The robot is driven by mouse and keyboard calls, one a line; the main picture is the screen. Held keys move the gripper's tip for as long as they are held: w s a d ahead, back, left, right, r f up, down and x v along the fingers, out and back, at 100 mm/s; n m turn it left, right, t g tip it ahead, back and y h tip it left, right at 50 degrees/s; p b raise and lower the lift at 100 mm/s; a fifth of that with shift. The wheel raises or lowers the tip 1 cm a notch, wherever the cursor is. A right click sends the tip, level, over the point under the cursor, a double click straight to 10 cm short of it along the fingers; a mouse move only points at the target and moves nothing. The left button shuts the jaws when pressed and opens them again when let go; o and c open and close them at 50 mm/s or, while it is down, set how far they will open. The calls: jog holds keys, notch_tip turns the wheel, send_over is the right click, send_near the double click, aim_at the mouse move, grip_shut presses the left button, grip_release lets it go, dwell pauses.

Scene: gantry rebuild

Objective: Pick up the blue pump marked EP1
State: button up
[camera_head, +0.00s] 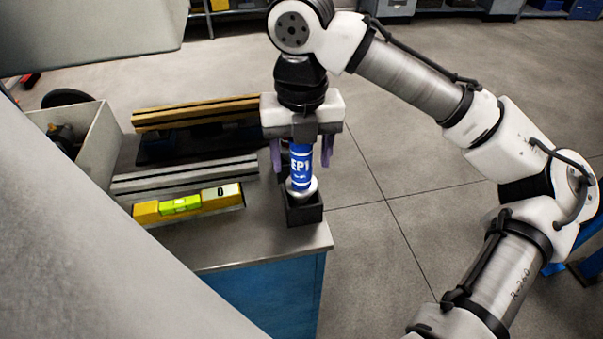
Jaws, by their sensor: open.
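The blue pump marked EP1 (301,165) stands upright in the head view, with a silver lower end in a small black square holder (304,212) near the right front corner of the workbench. My gripper (301,162) points down right over it. Its two purple-grey fingers hang on the left and right sides of the pump, with a visible gap at the right finger. The gripper is open. The pump's top is hidden by the gripper body.
A yellow level (188,204) and grey (185,177) and yellow-brown (195,112) rails lie left of the pump on the workbench (245,245). A grey bin (101,148) stands at the far left. Open floor lies right of the bench.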

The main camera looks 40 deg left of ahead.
grip_shut()
dwell(0.4)
jog(key=shift+r, duration=0.15)
